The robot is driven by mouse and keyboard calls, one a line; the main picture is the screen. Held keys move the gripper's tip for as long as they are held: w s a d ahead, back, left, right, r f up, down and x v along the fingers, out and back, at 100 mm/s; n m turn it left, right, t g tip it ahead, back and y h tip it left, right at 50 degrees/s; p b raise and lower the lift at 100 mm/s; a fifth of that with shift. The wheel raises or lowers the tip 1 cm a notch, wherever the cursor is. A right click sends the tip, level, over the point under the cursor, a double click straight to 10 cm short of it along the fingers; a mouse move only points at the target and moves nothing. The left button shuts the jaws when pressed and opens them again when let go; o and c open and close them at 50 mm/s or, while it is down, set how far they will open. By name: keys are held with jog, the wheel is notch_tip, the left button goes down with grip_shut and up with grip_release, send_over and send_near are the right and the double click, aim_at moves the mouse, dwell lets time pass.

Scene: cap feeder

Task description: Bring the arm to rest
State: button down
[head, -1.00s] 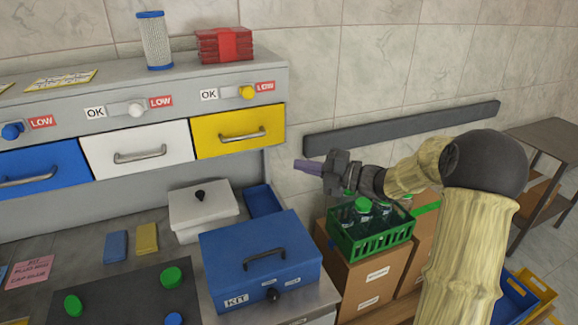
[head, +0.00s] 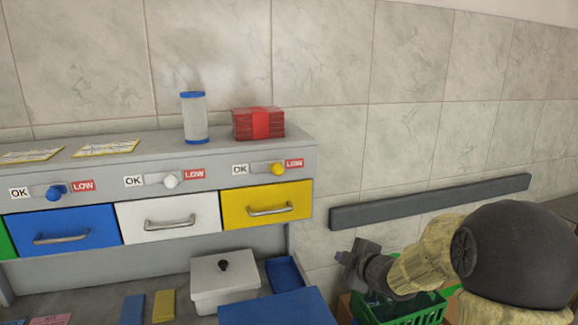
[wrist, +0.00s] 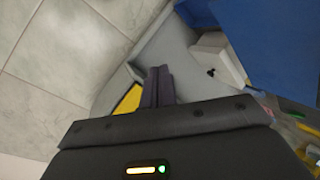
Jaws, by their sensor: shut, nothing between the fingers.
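My gripper (head: 346,258) is in the head view at the lower right, in front of the tiled wall. It is above and left of the green crate (head: 425,313). In the wrist view its two dark purple fingers (wrist: 158,87) are together, with nothing between them. The fingertips are hard to make out in the head view. My gripper appears to be apart from everything around it.
A blue box (head: 275,308) and a lidded white box (head: 225,285) stand left of my gripper. Behind are the blue, white and yellow (head: 266,203) drawers. A dark rail (head: 430,201) runs along the wall. A red pack (head: 258,124) stands on the shelf.

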jog(key=s+f+m+g+h, duration=0.2)
jog(key=s+m, duration=0.5)
jog(key=s, duration=0.6)
jog(key=s+d+f+m+g+h+p, duration=0.1)
jog(key=s+f+m+g, duration=0.4)
jog(key=s, duration=0.7)
jog(key=m+g+h, duration=0.1)
jog(key=m+g, duration=0.1)
jog(key=m, duration=0.1)
jog(key=shift+s+d+f+m+h+p, duration=0.2)
jog(key=shift+s+m+h+p, duration=0.1)
jog(key=shift+s+h, duration=0.1)
jog(key=shift+a, duration=0.1)
